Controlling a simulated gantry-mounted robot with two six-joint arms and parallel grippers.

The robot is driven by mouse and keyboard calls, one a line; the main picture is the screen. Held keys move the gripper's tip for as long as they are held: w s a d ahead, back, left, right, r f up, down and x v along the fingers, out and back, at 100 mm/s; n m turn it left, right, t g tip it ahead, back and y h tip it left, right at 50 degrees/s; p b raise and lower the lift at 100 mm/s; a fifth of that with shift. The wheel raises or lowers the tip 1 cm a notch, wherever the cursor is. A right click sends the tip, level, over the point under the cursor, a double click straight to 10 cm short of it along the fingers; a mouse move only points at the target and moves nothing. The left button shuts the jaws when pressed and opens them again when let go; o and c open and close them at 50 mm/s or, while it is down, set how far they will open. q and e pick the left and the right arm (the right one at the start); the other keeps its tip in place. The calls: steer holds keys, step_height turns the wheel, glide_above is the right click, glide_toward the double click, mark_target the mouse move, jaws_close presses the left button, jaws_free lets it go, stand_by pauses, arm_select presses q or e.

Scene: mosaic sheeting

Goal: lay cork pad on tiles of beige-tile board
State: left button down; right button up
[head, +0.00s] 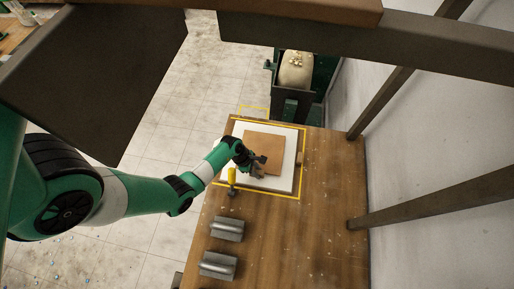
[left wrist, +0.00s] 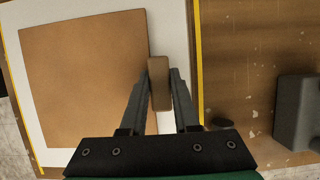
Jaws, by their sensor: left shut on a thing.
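The cork pad (head: 262,150) is a flat brown square. It lies over the middle of a white board (head: 291,170) inside a yellow outline on the wooden bench, and it shows large in the left wrist view (left wrist: 85,85). No tiles show; the pad covers the board's middle. My left gripper (head: 258,172) is at the pad's near edge. In the left wrist view its fingers (left wrist: 158,88) are shut on a small tan block, which looks like the pad's tab. Whether the pad touches the board all over I cannot tell. My right gripper is not in view.
A yellow-handled tool (head: 231,177) lies by the board's left corner. Two grey blocks (head: 227,228) (head: 218,265) stand nearer on the bench (head: 290,240). A dark green stand with a pale sack (head: 296,70) is beyond the bench. The bench's right side is clear.

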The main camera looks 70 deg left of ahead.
arm_select(q)
steer(key=shift+f+b, duration=0.3)
steer(key=shift+f, duration=0.15)
stand_by(0.3)
steer(key=c, duration=0.6)
jaws_free()
steer(key=shift+p+v, duration=2.4)
steer(key=shift+v, duration=3.45)
